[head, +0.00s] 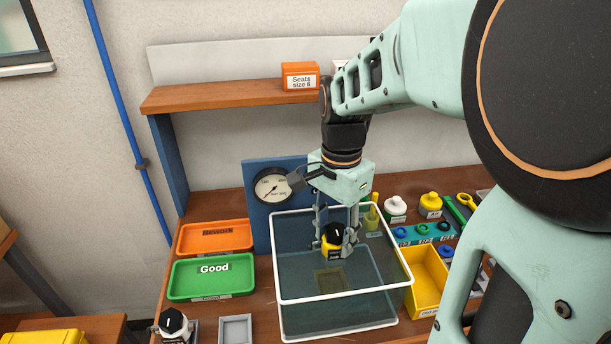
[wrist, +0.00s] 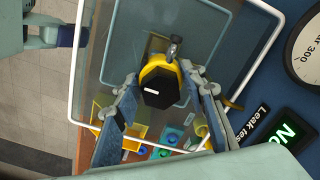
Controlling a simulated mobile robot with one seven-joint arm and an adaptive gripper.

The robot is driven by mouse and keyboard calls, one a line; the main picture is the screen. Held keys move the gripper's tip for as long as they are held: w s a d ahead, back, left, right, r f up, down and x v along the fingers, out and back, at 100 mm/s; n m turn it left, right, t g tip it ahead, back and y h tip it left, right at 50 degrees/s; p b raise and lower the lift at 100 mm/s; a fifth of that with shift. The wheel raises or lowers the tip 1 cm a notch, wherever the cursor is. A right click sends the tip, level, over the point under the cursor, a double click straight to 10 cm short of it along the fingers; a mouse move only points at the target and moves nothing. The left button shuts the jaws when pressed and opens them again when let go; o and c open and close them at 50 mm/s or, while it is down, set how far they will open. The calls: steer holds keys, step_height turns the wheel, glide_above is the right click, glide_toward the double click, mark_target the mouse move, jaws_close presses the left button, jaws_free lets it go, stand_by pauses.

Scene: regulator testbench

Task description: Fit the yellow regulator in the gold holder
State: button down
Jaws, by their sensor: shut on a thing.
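The yellow regulator (head: 331,245), with a black cap, is between the fingers of my gripper (head: 335,237), which is shut on it. It hangs upright inside the clear, white-rimmed tank (head: 279,262), above the bottom. The gold holder (head: 331,281) is a dull gold square on the tank floor, below the regulator and apart from it. In the wrist view the regulator (wrist: 159,88) sits between both fingers (wrist: 160,82), black cap towards the camera. It hides much of the holder there.
A blue panel with a round gauge (head: 272,188) stands behind the tank. The green Good tray (head: 211,277) and orange Rework tray (head: 215,238) lie left. A yellow bin (head: 427,283) stands close on the right. A shelf (head: 225,95) runs above.

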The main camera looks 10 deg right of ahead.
steer(key=shift+f+b, duration=2.75)
steer(key=shift+f, duration=1.6)
stand_by(3.7)
